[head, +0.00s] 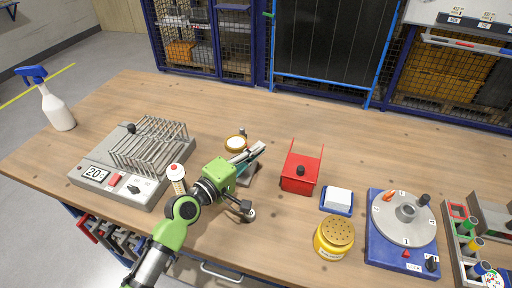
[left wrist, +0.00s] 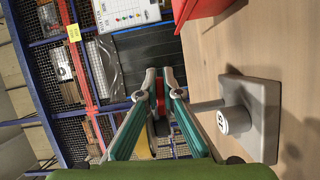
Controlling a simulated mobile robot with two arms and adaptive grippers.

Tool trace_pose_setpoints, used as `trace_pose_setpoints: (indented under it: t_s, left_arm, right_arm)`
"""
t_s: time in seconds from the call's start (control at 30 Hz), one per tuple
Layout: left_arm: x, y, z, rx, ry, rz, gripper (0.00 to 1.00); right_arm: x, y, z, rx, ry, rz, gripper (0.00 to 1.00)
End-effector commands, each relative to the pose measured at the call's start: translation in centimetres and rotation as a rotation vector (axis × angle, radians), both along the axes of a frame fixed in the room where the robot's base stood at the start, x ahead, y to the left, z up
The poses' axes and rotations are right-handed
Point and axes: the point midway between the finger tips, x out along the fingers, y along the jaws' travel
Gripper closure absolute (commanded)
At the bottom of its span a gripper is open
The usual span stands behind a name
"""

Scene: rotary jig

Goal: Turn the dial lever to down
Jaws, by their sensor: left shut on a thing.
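A blue rotary jig (head: 384,253) stands at the right of the table in the head view. Its grey numbered disc (head: 388,223) has a black-topped handle (head: 424,200) at its upper right and an orange piece at its upper left. I cannot tell for sure which part is the dial lever. My left gripper (head: 259,148) is far to the left of the jig, over the table's middle. In the left wrist view its fingers (left wrist: 160,84) are closed, with a small red thing (left wrist: 160,98) between them, mostly hidden. My right gripper is not in view.
A grey plate with a post marked 15 (left wrist: 220,122) is close beside the left gripper. A red box (head: 298,184), a white block in a blue tray (head: 337,201) and a yellow jar (head: 333,240) stand between gripper and jig. A wire rack stands left.

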Motion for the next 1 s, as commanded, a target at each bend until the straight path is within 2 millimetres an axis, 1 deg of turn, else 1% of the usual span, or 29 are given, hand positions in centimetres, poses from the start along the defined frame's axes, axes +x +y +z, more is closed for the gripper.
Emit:
trace_pose_setpoints:
  t_s: [0.03, 0.1, 0.3, 0.5, 0.7, 1.0]
  left_arm:
    - [0.0, 0.0, 0.2, 0.033, -0.008, -0.002, 1.00]
    - [0.0, 0.0, 0.1, 0.080, -0.022, -0.002, 1.00]
    - [0.0, 0.2, -0.4, 0.215, -0.064, -0.002, 1.00]
    - [0.1, 0.3, -1.0, 0.323, -0.097, -0.002, 1.00]
    - [0.1, 0.4, -1.4, 0.386, -0.117, -0.002, 1.00]
    - [0.1, 0.5, -1.7, 0.411, -0.125, -0.002, 1.00]
  right_arm:
    - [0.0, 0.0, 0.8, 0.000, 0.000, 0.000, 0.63]
    - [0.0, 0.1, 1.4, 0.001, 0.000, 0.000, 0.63]
    - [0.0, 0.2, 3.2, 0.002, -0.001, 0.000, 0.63]
    - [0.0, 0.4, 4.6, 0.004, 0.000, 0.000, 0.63]
    - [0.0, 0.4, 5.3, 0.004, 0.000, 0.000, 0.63]
    - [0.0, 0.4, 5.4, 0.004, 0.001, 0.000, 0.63]
